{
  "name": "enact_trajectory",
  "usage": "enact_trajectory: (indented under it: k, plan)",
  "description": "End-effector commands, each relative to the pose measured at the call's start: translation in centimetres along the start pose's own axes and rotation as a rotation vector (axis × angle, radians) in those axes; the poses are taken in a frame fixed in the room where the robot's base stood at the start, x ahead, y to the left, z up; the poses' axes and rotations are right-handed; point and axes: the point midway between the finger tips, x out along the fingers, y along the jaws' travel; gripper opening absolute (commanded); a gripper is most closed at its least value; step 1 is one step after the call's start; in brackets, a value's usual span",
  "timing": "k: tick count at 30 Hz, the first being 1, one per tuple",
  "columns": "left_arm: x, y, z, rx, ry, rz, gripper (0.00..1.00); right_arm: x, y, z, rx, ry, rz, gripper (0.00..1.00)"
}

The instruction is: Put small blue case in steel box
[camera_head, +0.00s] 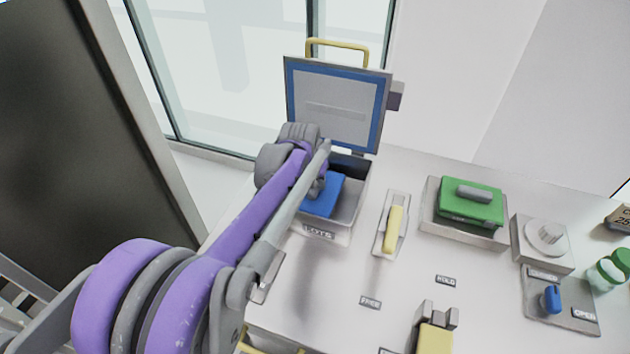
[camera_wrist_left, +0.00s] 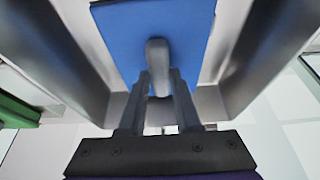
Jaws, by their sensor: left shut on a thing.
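The steel box (camera_head: 349,224) stands at the back of the white table with its blue-rimmed lid (camera_head: 336,103) raised open. The small blue case (camera_head: 322,205) is inside the box opening, partly hidden by my left arm. My left gripper (camera_wrist_left: 160,82) is shut on the grey handle of the blue case, which shows in the left wrist view (camera_wrist_left: 184,35) between the steel walls. In the head view the left fingertips are mostly hidden behind the arm. Whether the case rests on the box floor cannot be told. My right gripper is not in view.
Right of the box are a yellow handle on a plate (camera_head: 394,232), a green case (camera_head: 470,203) in a tray, a round white knob (camera_head: 546,236) and a blue switch (camera_head: 551,299). A yellow-and-grey piece (camera_head: 435,335) stands at the front. Bare table lies between them.

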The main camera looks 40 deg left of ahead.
Motion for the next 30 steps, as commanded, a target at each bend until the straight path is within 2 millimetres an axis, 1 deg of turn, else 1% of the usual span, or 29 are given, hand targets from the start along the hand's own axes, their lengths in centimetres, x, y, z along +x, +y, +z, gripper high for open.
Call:
enact_trajectory:
  k: [3,4,6,9,17,20,23,26,30]
  plan:
    - [0.3,0.0,0.1,0.0,0.0,0.0,0.0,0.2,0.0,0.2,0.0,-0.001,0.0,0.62]
    - [0.4,0.0,0.1,0.0,0.0,0.0,0.34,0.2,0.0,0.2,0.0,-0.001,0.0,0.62]
    - [0.3,0.0,0.1,0.0,0.0,0.0,0.46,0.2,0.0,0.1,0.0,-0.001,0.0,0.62]
    - [0.3,0.0,0.1,0.0,0.0,0.0,0.62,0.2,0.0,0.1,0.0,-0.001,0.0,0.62]
    - [0.2,0.0,0.1,0.0,0.0,0.0,0.62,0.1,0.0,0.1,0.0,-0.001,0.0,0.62]
    - [-0.3,0.0,-0.1,0.0,0.0,0.0,0.62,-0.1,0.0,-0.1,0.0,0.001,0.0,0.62]
    - [-1.6,0.0,0.0,0.0,0.0,0.0,0.62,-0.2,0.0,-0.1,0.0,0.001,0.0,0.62]
    - [-3.6,0.0,0.0,-0.001,0.0,0.0,0.62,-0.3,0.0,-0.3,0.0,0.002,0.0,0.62]
    - [-6.8,0.0,0.0,-0.001,0.0,0.0,0.62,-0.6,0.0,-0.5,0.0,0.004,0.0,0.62]
